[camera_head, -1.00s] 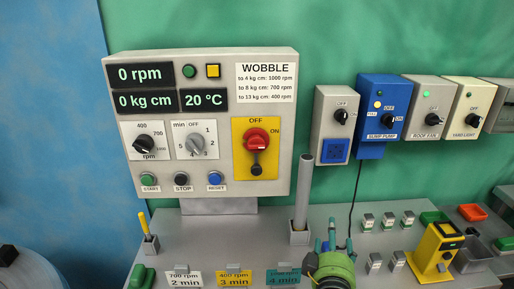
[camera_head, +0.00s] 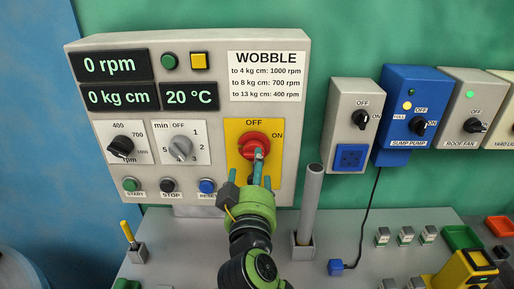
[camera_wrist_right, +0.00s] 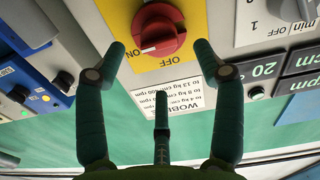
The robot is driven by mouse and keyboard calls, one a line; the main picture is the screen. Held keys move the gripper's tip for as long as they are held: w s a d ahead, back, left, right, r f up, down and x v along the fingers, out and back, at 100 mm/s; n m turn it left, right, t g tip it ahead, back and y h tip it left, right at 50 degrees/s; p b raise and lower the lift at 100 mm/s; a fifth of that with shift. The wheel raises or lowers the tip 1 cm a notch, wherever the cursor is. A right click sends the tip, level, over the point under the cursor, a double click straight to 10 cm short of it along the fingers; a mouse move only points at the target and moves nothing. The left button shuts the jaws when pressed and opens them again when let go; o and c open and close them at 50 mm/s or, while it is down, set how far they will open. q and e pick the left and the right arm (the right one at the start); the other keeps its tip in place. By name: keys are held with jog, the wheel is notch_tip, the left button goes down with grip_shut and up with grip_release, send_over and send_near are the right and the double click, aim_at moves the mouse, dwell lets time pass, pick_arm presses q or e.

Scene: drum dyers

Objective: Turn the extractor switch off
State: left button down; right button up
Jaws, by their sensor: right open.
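A red rotary knob (camera_head: 254,145) sits on a yellow plate (camera_head: 234,132) marked OFF at the top and ON at the right, on the grey WOBBLE panel (camera_head: 221,60). In the right wrist view the knob (camera_wrist_right: 158,28) shows upside down, with a white mark near its lower-left edge; which label the mark points to is unclear. My right gripper (camera_head: 253,172) is open, its green fingers in front of the knob's lower part and hiding the plate below it. In the wrist view its fingers (camera_wrist_right: 160,66) are spread around the knob's near side, apparently apart from it. My left gripper is out of view.
An upright grey tube (camera_head: 311,195) stands just right of my right gripper. Grey OFF/ON (camera_head: 343,125), blue SUMP PUMP (camera_head: 405,145) and ROOF FAN (camera_head: 458,145) boxes hang to the right. START, STOP and RESET buttons (camera_head: 207,186) are to the left.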

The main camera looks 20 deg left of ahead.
aim_at(253, 155)
jog(key=shift+w+a+r+p, duration=0.2)
jog(key=shift+w+p, duration=0.1)
jog(key=shift+w, duration=0.2)
jog(key=shift+w+a+r+p, duration=0.15)
jog(key=shift+w+p, duration=0.1)
jog(key=shift+w, duration=0.2)
jog(key=shift+p+x, duration=0.4)
jog(key=shift+x, duration=0.75)
jog(key=shift+w+f, duration=0.25)
jog(key=shift+w, duration=0.15)
jog(key=shift+w+a, duration=0.15)
jog(key=c, duration=1.1)
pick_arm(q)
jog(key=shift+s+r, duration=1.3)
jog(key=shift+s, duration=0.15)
pick_arm(e)
jog(key=shift+c, duration=0.3)
